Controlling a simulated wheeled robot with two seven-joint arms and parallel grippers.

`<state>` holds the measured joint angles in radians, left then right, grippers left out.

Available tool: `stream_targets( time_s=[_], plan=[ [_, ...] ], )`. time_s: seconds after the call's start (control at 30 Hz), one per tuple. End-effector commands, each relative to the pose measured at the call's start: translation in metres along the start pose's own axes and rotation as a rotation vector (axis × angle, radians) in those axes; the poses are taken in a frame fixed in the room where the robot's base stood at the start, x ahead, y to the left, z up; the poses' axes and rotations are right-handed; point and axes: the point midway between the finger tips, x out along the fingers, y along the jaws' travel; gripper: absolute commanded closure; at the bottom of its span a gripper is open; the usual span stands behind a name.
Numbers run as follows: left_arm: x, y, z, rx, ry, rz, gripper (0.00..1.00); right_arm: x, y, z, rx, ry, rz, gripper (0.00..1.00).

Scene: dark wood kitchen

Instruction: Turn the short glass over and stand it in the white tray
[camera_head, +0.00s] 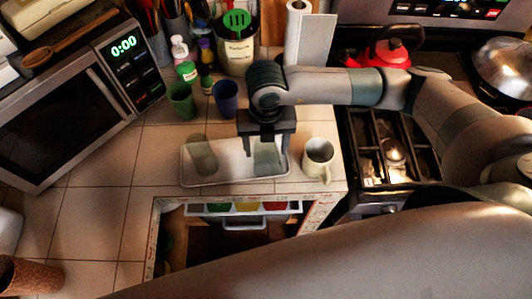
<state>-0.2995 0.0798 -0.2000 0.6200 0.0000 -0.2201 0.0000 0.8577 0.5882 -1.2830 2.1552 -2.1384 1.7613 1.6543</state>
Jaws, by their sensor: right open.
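The white tray (222,182) lies on the tiled counter near its front edge. A see-through greenish glass (267,160) stands at the tray's right end, between the fingers of my right gripper (266,154). The fingers point down on either side of it and are open. Whether this glass is mouth up or mouth down cannot be told, because the gripper covers its top. A second see-through glass (203,156) is at the tray's left part. My left gripper is not in view.
A white mug (318,160) stands close to the tray's right end. A green cup (181,101) and a blue cup (225,97) stand behind the tray. The stove (385,150) is to the right, the microwave (65,105) to the left. The counter left of the tray is clear.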

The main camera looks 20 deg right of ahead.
Motion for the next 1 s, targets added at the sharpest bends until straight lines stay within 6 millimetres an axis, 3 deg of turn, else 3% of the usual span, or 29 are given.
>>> stream_targets(
  time_s=[0.03,0.2,0.73,0.9,1.0],
  plan=[
    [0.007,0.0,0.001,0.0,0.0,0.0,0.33,0.011,-0.001,0.001,0.001,0.0,-0.001,0.36],
    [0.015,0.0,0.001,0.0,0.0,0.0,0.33,0.026,-0.001,0.001,0.001,0.001,-0.001,0.36],
    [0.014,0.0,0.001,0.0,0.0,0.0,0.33,0.026,0.0,0.001,0.001,0.001,0.0,0.36],
    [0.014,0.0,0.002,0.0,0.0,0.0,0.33,0.026,0.0,0.0,0.001,0.001,0.0,0.74],
    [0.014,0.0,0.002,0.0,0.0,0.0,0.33,0.026,0.0,0.001,0.001,0.0,0.001,0.78]
  ],
)
